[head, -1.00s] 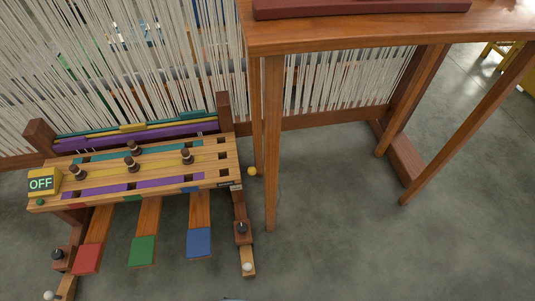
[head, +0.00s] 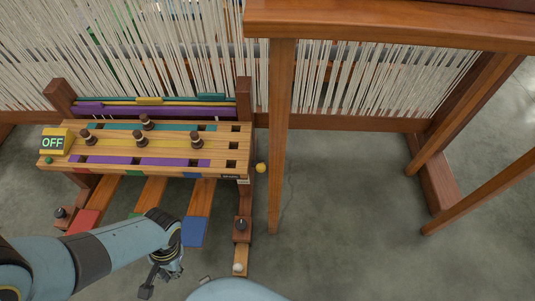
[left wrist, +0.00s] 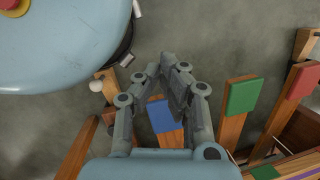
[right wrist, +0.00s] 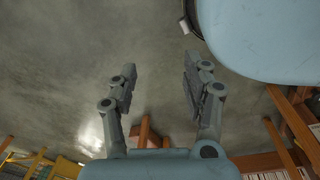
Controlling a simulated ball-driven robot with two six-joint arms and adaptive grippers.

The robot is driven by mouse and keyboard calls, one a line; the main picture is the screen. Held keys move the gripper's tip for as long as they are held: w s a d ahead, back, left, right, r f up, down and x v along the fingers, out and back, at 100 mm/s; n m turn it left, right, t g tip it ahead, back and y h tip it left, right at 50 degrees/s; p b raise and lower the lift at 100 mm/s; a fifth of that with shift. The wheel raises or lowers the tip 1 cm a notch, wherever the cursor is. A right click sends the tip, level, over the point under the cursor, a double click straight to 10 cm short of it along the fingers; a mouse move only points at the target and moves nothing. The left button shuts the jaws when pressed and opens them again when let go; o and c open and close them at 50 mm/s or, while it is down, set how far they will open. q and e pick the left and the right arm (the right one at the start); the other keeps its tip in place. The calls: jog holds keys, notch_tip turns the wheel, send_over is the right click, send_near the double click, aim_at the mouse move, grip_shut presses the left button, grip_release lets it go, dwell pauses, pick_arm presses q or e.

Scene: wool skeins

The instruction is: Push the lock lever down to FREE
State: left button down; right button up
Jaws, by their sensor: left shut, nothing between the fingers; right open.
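The loom's pegged wooden panel (head: 225,128) is at the left in the head view. A yellow ball knob (head: 261,168) sticks out at its right end, beside a small dark plate (head: 230,177); it may be the lock lever's, but I read no FREE mark. My left gripper (head: 154,281) is shut and empty, low in front of the pedals, apart from the knob. In the left wrist view its fingers (left wrist: 168,66) meet above the floor near the blue pedal (left wrist: 160,115). My right gripper (right wrist: 160,66) is open and empty over bare floor, outside the head view.
A yellow OFF sign (head: 54,143) stands at the panel's left end. Red, green and blue pedals (head: 194,231) hang below, partly behind my left arm. A foot with a white ball (head: 238,267) juts forward.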

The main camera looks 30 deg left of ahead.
pick_arm(q)
jog(key=w+r+b, duration=0.2)
jog(key=w+b, duration=0.2)
jog(key=w, duration=0.8)
jog(key=w+d+r+n+b, duration=0.1)
jog(key=w+b, duration=0.3)
jog(key=w, duration=0.8)
jog(key=w+r+n+h+b, duration=0.1)
jog(key=w+r+b, duration=0.2)
jog(key=w, duration=0.8)
jog(key=shift+w+d+r+b, duration=0.2)
jog(key=shift+w+r+b, duration=0.15)
jog(key=shift+b, duration=0.4)
jog(key=w+r+t+b, duration=0.2)
jog(key=w+r, duration=0.5)
jog(key=w, duration=0.4)
jog(key=shift+w+b, duration=0.15)
jog(key=shift+b, duration=0.5)
pick_arm(e)
jog(key=w+a+r+t, duration=0.1)
jog(key=w+a+r, duration=0.2)
jog(key=w+r, duration=0.4)
jog(key=shift+w+r+t, duration=0.3)
jog(key=shift+w+r, duration=0.05)
jog(key=shift+w, duration=0.3)
pick_arm(q)
jog(key=shift+d, duration=0.1)
pick_arm(e)
jog(key=shift+a+n, duration=0.15)
jog(key=shift+n, duration=0.15)
